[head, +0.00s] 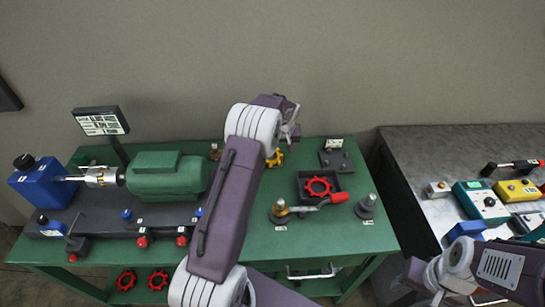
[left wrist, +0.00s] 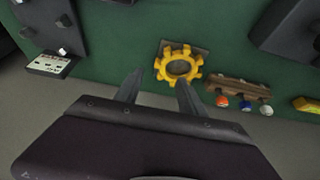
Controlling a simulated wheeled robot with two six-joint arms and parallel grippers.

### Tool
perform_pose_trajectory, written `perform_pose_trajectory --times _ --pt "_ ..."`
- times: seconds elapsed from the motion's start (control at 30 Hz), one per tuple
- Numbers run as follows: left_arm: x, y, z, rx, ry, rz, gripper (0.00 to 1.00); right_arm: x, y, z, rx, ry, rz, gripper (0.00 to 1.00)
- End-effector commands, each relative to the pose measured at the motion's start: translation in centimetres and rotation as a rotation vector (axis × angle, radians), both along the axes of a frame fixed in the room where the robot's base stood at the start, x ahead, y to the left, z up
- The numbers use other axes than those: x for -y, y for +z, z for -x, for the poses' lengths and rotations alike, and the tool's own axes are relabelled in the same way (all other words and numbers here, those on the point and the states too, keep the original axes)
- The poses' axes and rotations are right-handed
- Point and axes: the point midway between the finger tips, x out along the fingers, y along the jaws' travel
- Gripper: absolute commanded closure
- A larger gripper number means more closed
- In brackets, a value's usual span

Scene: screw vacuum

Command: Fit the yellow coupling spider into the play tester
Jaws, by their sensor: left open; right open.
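The yellow coupling spider (left wrist: 165,63) lies flat on a dark square pad on the green bench in the left wrist view. In the head view it is partly hidden behind my arm, with a yellow bit (head: 275,158) showing. My left gripper (left wrist: 158,80) is open and empty; its fingertips are beside and just short of the spider. In the head view my left gripper (head: 290,125) hangs at the bench's back. My right gripper (head: 418,272) is open, low at the right. A dark plate with small posts and a white label (head: 336,160) may be the play tester; I cannot be sure.
A red spider (head: 318,187) sits in a dark tray. Two metal posts and a red-handled tool stand by it. The green motor (head: 168,175) and blue pump (head: 42,184) fill the left. A brown block with coloured balls (left wrist: 238,88) lies near the yellow spider. A grey side table (head: 420,160) is right.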

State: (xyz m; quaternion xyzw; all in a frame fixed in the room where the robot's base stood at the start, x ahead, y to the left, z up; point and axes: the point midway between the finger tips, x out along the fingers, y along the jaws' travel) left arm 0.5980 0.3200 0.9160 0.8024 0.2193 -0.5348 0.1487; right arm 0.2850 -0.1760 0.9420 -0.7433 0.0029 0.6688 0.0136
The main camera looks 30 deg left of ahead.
Motion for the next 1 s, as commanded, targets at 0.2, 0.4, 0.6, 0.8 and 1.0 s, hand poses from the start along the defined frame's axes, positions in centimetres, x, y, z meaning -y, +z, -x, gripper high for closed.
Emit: perform_pose_trajectory --times 0.2,0.4,0.6,0.8,1.0 --pt "-0.6 -2.8 -1.0 -0.002 -0.001 0.001 0.53 0.0 0.4 0.0 0.0 0.0 0.0 0.54" --pt "-1.0 -3.9 -1.4 -0.003 0.0 0.001 0.53 0.0 0.7 0.0 0.0 0.0 0.0 0.54" --pt "-1.9 -7.0 -2.7 -0.003 -0.002 0.001 0.53 0.0 1.2 0.0 0.0 0.0 0.0 0.54" --pt "-2.1 -7.7 -3.1 0.0 -0.002 0.0 0.53 0.0 1.2 0.0 0.0 0.0 0.0 0.54" --pt "-2.1 -7.7 -3.0 -0.001 -0.002 0.001 0.81 0.0 1.2 0.0 0.0 0.0 0.0 0.54"
